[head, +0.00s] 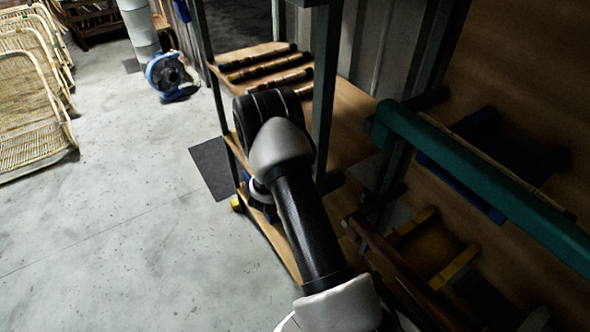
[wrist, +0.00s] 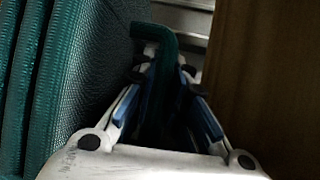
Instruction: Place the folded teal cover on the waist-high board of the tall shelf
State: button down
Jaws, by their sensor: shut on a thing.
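In the wrist view my gripper (wrist: 165,75) is shut on a dark teal fold, which I take to be part of the folded teal cover (wrist: 90,80). The cover's woven surface and layered edges fill the left side of that view. In the head view my arm reaches to the tall shelf (head: 323,90). My wrist hides the gripper's tips and most of what they hold there. The shelf's wooden board (head: 345,125) shows behind and right of my wrist. I cannot tell whether the cover touches a board.
Several dark rods (head: 265,65) lie on the board's far part. A long teal padded bar (head: 490,185) is at right, above yellow brackets (head: 455,268). A blue fan (head: 168,73) and rattan frames (head: 35,110) stand left. The floor (head: 120,190) between is clear.

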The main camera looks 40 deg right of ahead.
notch_tip(320, 180, down, 20)
jog(key=b, duration=0.5)
jog(key=shift+d+r+b, duration=0.1)
jog(key=shift+d+b, duration=0.05)
jog(key=shift+b, duration=0.15)
jog(key=shift+f, duration=0.2)
jog(key=c, duration=1.6)
grip_release()
jog(key=shift+s, duration=0.1)
jog(key=shift+r, duration=0.1)
jog(key=shift+a+r, duration=0.15)
jog(key=shift+a, duration=0.1)
jog(key=p+v, duration=0.2)
jog(key=v, duration=0.9)
jog(key=shift+s+a+p, duration=0.15)
jog(key=shift+a+p, duration=0.1)
jog(key=shift+p, duration=0.1)
